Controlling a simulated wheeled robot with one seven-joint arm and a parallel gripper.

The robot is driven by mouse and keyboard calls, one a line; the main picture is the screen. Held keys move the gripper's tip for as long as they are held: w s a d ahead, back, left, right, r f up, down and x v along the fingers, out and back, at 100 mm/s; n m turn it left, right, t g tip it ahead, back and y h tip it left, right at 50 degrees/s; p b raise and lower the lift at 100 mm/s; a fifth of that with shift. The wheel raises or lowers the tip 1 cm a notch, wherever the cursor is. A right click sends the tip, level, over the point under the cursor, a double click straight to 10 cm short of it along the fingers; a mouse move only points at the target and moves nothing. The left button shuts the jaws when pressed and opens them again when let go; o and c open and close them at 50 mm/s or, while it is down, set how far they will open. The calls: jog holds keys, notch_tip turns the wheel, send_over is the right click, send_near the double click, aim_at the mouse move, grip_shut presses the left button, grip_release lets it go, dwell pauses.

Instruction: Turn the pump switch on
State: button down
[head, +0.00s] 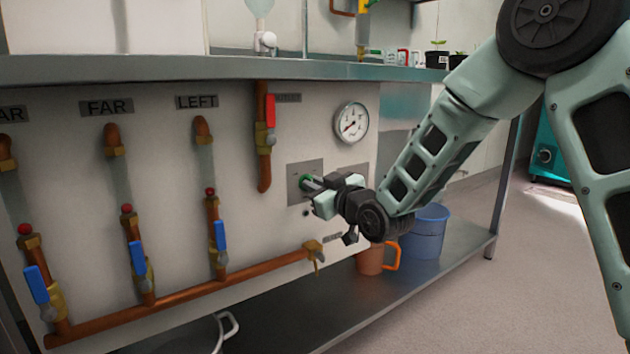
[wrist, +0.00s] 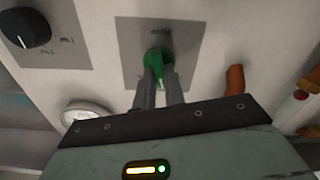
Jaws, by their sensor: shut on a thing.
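The pump switch is a green knob (wrist: 158,62) on a grey plate (wrist: 128,38), which is set in the pale panel. In the wrist view my gripper (wrist: 160,78) is at the knob, with its two fingers shut on the green handle. In the head view the gripper (head: 313,184) reaches the plate (head: 296,170) from the right, and only a bit of the green knob (head: 304,181) shows. The fingers hide part of the knob. The small label above it is too blurred to read.
A pressure gauge (head: 351,122) is above right of the switch. A black knob (wrist: 25,27) sits on another plate. Copper pipes with blue-handled valves (head: 138,258) and a red-handled valve (head: 270,111) are on the left. An orange jug (head: 370,260) and blue bucket (head: 427,235) stand on the lower shelf.

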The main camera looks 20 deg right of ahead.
jog(key=shift+d+f+m+p, duration=0.15)
jog(key=shift+m+p, duration=1.5)
jog(key=shift+m, duration=1.4)
jog(key=shift+d+m+p, duration=0.15)
jog(key=shift+m+p, duration=1.45)
jog(key=shift+m, duration=1.45)
jog(key=c, duration=1.5)
grip_release()
jog(key=p+v, duration=0.2)
jog(key=v, duration=0.2)
jog(key=p+v, duration=0.3)
jog(key=v, duration=0.1)
jog(key=r+p+v, duration=0.1)
jog(key=p+v, duration=0.1)
jog(key=v, duration=0.2)
jog(key=shift+d, duration=0.1)
